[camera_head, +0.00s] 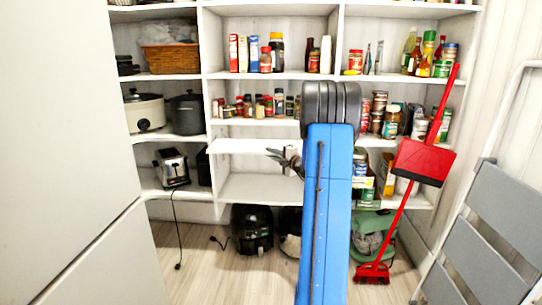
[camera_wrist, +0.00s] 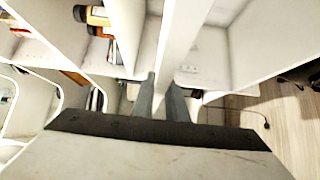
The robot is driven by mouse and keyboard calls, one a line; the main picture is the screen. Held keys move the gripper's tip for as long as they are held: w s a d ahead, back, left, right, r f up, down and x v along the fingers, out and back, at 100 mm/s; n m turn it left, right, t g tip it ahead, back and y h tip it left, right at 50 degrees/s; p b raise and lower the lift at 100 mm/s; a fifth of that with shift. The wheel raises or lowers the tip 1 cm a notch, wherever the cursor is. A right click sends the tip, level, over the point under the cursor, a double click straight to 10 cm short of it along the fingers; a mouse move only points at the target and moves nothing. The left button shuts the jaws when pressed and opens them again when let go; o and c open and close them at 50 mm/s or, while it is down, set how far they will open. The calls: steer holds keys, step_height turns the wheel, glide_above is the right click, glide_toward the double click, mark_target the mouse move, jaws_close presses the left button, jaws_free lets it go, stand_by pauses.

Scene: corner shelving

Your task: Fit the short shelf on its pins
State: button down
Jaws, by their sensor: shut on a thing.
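The short shelf (camera_head: 240,147) is a plain white board in the middle bay, between the spice shelf above and a bare shelf below. It looks about level in the head view. My gripper (camera_head: 274,155) is at its front right part, with the fingers shut on its edge. In the wrist view, my dark grey fingers (camera_wrist: 163,98) close on a white strip (camera_wrist: 181,40), which looks like the board seen edge-on. No pins show. I cannot tell whether the board rests on them. My blue arm hides the right part of the bay.
The spice shelf (camera_head: 262,122) with several small jars is close above. The bare white shelf (camera_head: 262,188) is below. Cans and boxes stand in the right bay, and a toaster (camera_head: 171,167) in the left. A red broom and dustpan (camera_head: 422,160) and a grey stepladder (camera_head: 490,235) stand at right.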

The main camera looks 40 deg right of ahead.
steer(key=w+d+f, duration=0.1)
steer(key=w+d, duration=1.1)
steer(key=d, duration=0.2)
steer(key=shift+w+f, duration=0.2)
steer(key=shift+w, duration=0.2)
stand_by(2.6)
steer(key=shift+f, duration=0.35)
stand_by(1.2)
steer(key=c, duration=1.7)
jaws_free()
steer(key=s, duration=1.7)
steer(key=shift+s+a, duration=0.25)
steer(key=shift+a, duration=0.05)
